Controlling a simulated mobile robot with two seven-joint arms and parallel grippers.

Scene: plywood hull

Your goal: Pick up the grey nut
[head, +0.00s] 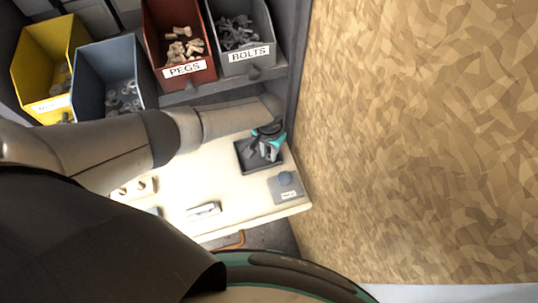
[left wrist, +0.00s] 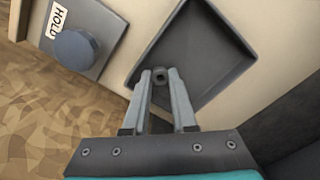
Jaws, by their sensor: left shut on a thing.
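The grey nut (left wrist: 160,77) is a small dark ring between the fingertips of my left gripper (left wrist: 160,72) in the left wrist view. The gripper is shut on it, over the dark shallow tray (left wrist: 207,45). I cannot tell whether the nut still touches the tray floor. In the head view my left gripper (head: 257,151) reaches into the same tray (head: 240,160) at the right end of the pale bench, and the nut is too small to make out. My right gripper is out of view.
A grey plate with a blue knob (left wrist: 76,47), labelled HOLD, lies beside the tray. Yellow (head: 40,65), blue (head: 107,75), red PEGS (head: 180,75) and grey BOLTS (head: 247,62) bins stand behind the bench (head: 225,188). A patterned wood panel (head: 420,130) rises at the right.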

